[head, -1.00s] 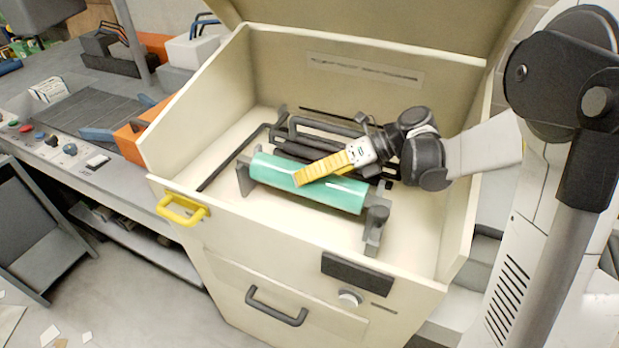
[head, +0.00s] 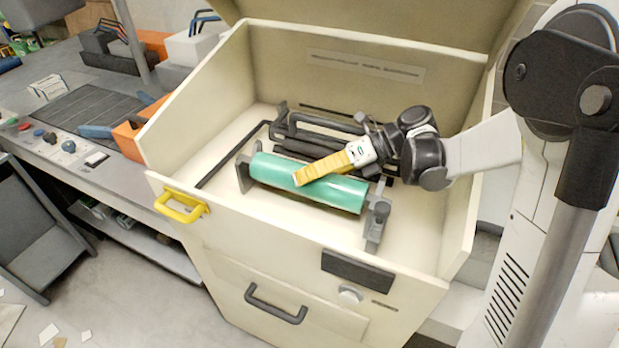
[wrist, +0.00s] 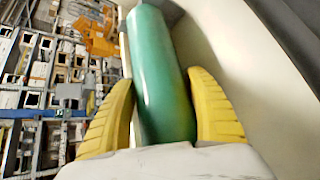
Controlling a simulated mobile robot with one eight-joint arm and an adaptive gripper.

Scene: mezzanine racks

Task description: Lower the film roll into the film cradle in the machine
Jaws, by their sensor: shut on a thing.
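The green film roll (head: 270,169) lies level inside the open cream machine (head: 210,130), between the two grey end brackets of the film cradle (head: 377,225). Its ends are close to the brackets; I cannot tell whether it rests in them. My gripper (head: 311,176) reaches in from the right, its yellow fingers across the middle of the roll. In the wrist view the yellow fingers (wrist: 165,115) lie on either side of the roll (wrist: 155,65), shut on it. The roll's underside is hidden.
The machine's side walls and raised lid surround the roll. Dark bars (head: 320,125) lie behind it. A yellow handle (head: 182,206) is on the machine's front left. An orange box (head: 128,138) and a control bench stand at the left.

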